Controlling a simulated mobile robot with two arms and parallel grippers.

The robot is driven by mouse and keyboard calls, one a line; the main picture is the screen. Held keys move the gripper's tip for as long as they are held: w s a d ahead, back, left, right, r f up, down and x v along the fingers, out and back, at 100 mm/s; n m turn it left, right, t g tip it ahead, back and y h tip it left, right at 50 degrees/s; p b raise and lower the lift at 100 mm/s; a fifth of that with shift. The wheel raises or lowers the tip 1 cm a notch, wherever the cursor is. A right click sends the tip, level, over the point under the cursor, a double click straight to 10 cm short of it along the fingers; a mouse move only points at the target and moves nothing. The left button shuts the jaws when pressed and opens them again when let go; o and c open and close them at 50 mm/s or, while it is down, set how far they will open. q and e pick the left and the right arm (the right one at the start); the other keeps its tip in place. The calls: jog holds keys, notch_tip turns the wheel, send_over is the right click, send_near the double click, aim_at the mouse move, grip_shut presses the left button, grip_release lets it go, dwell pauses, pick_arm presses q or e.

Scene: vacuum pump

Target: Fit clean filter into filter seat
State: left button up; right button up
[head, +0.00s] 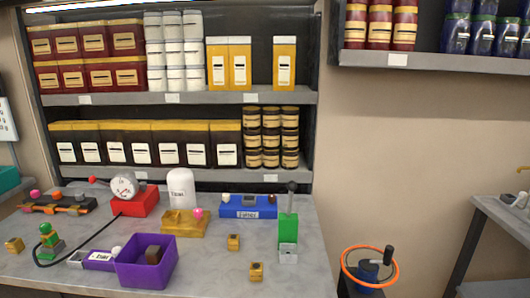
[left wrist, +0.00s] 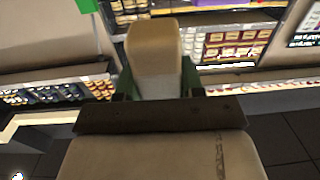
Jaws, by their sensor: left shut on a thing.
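In the left wrist view, my left gripper (left wrist: 157,88) is shut on a pale block (left wrist: 153,48), tan on its near upper part and whiter lower down. The block looks like a light filter, but no label shows on it. In the head view neither of my grippers shows. A blue holder (head: 233,212) with a white label stands at the back of the bench and carries small grey and dark red parts. I cannot tell which part is the filter seat.
On the grey bench (head: 215,278) stand a red block with a gauge (head: 124,186), a white canister (head: 181,188), a yellow block (head: 184,224) and an upright green device (head: 288,230). An orange ring (head: 392,268) circles a dark device beyond the right edge.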

pick_arm(q)
jog(key=shift+s+a+r, duration=0.1)
jog(key=shift+s, duration=0.4)
jog(key=w+d+r+b, duration=0.1)
jog(key=w+d+r, duration=0.1)
jog(key=w, duration=0.5)
jog(key=w+d+r+b, duration=0.1)
jog(key=w+d+r, duration=0.2)
jog(key=w, duration=0.5)
jog(key=w+d+r+b, duration=0.1)
jog(key=w+d+r, duration=0.1)
jog(key=w, duration=0.6)
jog(key=shift+d+r+h, duration=0.25)
jog(key=shift+r+h, duration=0.05)
jog(key=shift+r, duration=0.3)
jog(key=w+a+f, duration=0.4)
jog(key=w+a, duration=0.1)
jog(key=w+a+f, duration=0.3)
jog(key=shift+w+a, duration=0.1)
jog(key=shift+a, duration=0.1)
notch_tip(320, 180, down, 2)
jog(key=shift+f, duration=0.8)
